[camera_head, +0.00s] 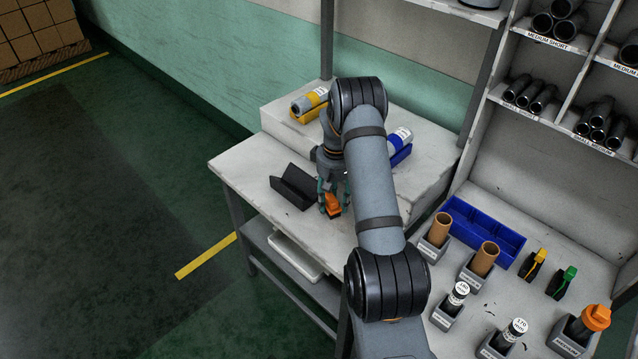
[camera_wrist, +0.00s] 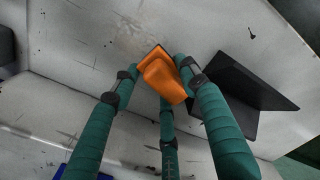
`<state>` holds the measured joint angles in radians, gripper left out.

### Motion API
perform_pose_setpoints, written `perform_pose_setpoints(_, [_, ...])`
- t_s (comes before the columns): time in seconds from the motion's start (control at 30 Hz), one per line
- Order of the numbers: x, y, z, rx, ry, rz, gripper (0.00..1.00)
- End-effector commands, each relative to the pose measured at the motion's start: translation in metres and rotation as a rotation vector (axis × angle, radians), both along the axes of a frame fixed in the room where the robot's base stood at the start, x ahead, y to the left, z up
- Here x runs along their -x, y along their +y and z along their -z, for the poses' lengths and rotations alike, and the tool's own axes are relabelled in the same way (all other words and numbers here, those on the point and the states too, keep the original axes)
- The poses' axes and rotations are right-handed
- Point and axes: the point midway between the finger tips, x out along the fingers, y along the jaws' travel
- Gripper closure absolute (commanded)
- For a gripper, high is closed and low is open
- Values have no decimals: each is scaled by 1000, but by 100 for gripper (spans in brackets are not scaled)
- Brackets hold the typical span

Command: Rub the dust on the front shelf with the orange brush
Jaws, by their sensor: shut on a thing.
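The orange brush (camera_head: 333,207) is between the fingers of my gripper (camera_head: 334,197), over the white front shelf (camera_head: 245,167). In the wrist view the teal fingers of my gripper (camera_wrist: 158,75) are shut around the orange brush (camera_wrist: 162,80), with its dark edge toward the shelf surface (camera_wrist: 80,50). I cannot tell whether the brush touches the shelf. A faint brownish patch of dust (camera_wrist: 130,36) lies on the shelf just beyond the brush in the wrist view. In the head view I cannot make the dust out.
A black angled holder (camera_head: 293,187) stands close to the left of my gripper. Yellow (camera_head: 308,113) and blue (camera_head: 401,153) holders with bottles sit on the raised step behind. The shelf's left part is clear. A parts rack and a blue bin (camera_head: 486,236) are on the right.

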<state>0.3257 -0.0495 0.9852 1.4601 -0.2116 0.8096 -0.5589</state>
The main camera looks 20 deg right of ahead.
Motion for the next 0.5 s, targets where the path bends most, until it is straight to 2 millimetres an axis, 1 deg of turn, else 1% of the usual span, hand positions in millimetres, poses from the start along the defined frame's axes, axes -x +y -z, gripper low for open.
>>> perform_pose_setpoints(0.07, [-2,1,-2,1,-1,-1,78])
perform_pose_setpoints(0.17, [-3,1,-23,1,-4,-2,78])
perform_pose_setpoints(0.5, [-2,5,-51,0,0,-6,78])
